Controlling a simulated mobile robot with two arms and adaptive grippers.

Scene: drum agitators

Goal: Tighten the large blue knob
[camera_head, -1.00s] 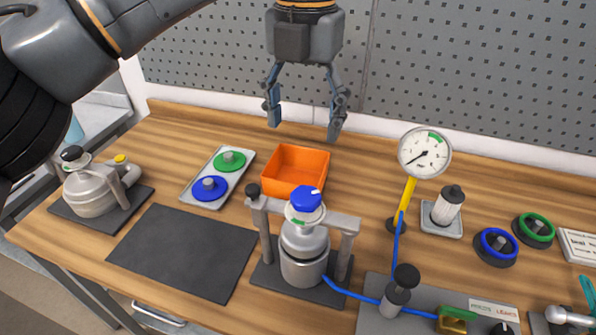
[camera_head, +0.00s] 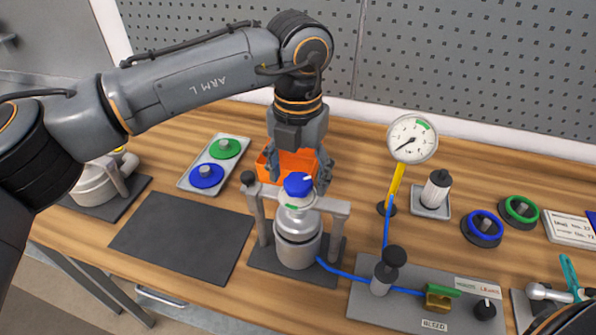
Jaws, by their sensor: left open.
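The large blue knob (camera_head: 298,184) sits on top of the silver canister (camera_head: 298,238), which stands upright in a grey clamp frame (camera_head: 336,208) on a dark base. A white mark shows on the knob. My left gripper (camera_head: 296,185) points down at the knob with its fingers apart, one to each side in the picture. My right gripper is not in view.
An orange bin (camera_head: 291,160) stands behind the gripper. A tray (camera_head: 216,162) with green and blue discs and a dark mat (camera_head: 182,237) lie left. A pressure gauge (camera_head: 411,139), a blue hose (camera_head: 386,225) and a grey valve panel (camera_head: 432,307) are right.

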